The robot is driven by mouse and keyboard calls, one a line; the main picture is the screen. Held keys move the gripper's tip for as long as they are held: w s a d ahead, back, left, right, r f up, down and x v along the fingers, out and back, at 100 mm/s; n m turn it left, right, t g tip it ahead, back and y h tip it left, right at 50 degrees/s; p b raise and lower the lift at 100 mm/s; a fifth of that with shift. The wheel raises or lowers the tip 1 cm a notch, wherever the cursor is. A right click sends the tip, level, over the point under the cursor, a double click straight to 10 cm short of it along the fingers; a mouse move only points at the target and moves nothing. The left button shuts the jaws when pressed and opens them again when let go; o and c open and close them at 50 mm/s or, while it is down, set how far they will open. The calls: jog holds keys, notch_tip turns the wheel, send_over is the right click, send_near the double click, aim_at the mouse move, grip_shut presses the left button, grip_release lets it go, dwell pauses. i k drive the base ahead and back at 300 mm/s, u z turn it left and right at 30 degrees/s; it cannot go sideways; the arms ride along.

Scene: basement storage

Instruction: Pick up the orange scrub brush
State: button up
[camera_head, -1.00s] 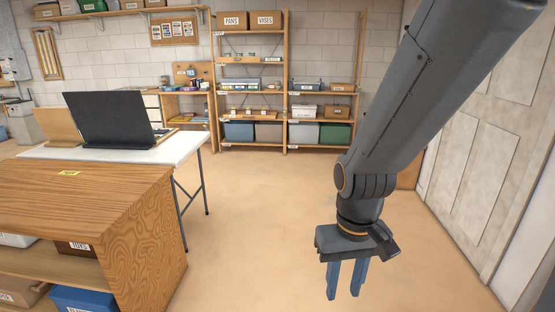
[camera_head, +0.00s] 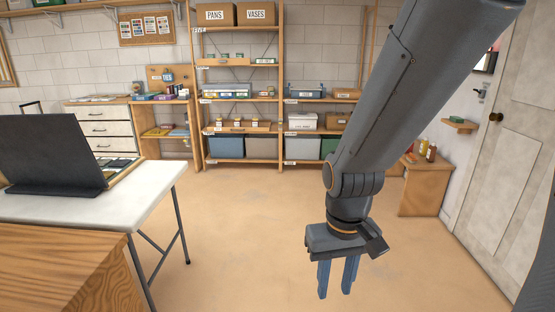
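I cannot make out the orange scrub brush in this view. My gripper (camera_head: 335,293) hangs from my arm at the centre right, pointing down over the bare floor. Its two blue fingers are apart with a gap between them, and nothing is held. A low wooden cabinet (camera_head: 425,191) by the right wall holds small bottles (camera_head: 427,151) and other items too small to tell, partly hidden behind my arm.
A wooden unit (camera_head: 60,265) and a white folding table (camera_head: 135,197) with a black panel (camera_head: 52,152) stand at left. Shelving (camera_head: 199,120) with boxes lines the back wall. A white door (camera_head: 505,150) is at right. The middle floor (camera_head: 235,235) is clear.

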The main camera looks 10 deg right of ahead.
aim_at(411, 158)
jog(key=z, duration=0.2)
jog(key=i, duration=1.75)
jog(key=z, duration=0.75)
jog(key=i, duration=1.85)
jog(key=z, duration=0.85)
jog(key=i, duration=0.85)
jog(key=z, duration=0.1)
